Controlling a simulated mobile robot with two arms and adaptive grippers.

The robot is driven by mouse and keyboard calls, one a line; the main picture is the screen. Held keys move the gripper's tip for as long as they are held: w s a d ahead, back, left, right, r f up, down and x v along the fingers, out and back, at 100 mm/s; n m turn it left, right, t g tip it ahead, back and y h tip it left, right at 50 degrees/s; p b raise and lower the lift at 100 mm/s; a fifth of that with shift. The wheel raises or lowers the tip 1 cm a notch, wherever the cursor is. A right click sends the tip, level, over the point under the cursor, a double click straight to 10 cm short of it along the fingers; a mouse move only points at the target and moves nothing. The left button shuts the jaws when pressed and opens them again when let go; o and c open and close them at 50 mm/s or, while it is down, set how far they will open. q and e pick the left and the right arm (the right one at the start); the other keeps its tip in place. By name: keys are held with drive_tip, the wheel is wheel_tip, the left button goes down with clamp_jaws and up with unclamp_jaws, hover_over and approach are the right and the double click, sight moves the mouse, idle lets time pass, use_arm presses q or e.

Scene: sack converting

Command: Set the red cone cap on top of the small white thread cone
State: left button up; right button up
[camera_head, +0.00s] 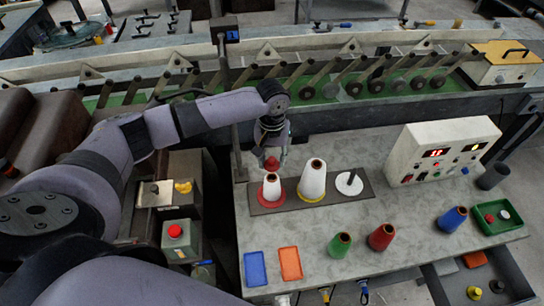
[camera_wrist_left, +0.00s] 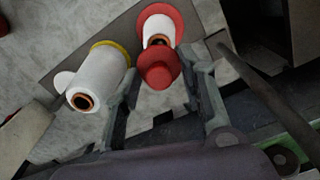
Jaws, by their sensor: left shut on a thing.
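The red cone cap (camera_head: 271,163) is held between the fingers of my left gripper (camera_head: 270,150), which is shut on it. The cap also shows between the fingertips in the left wrist view (camera_wrist_left: 160,70). The small white thread cone (camera_head: 272,188) stands upright on a red base on the dark strip, just below the cap. The cone's dark top opening is partly visible beside the cap in the left wrist view (camera_wrist_left: 157,30), so the cap appears apart from it and slightly above. My right gripper is not in view.
A larger white cone (camera_head: 312,180) on a yellow base stands close to the right, then a white disc (camera_head: 349,183) with a peg. A control box (camera_head: 440,150) is at the back right.

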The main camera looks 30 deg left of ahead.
use_arm(q)
drive_tip(key=shift+r+p, duration=0.1)
drive_tip(key=shift+p, duration=0.5)
drive_tip(key=shift+f+b, duration=0.4)
drive_tip(key=shift+f, duration=0.95)
drive_tip(key=shift+f+b, duration=0.35)
drive_tip(key=shift+f, duration=0.8)
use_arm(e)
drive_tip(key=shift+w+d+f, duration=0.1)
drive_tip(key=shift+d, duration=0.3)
use_arm(q)
drive_tip(key=shift+p, duration=0.55)
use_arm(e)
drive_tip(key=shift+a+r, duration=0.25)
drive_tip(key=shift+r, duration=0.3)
use_arm(q)
drive_tip(key=shift+f, duration=0.6)
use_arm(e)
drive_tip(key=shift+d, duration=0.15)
use_arm(q)
drive_tip(key=o, duration=0.9)
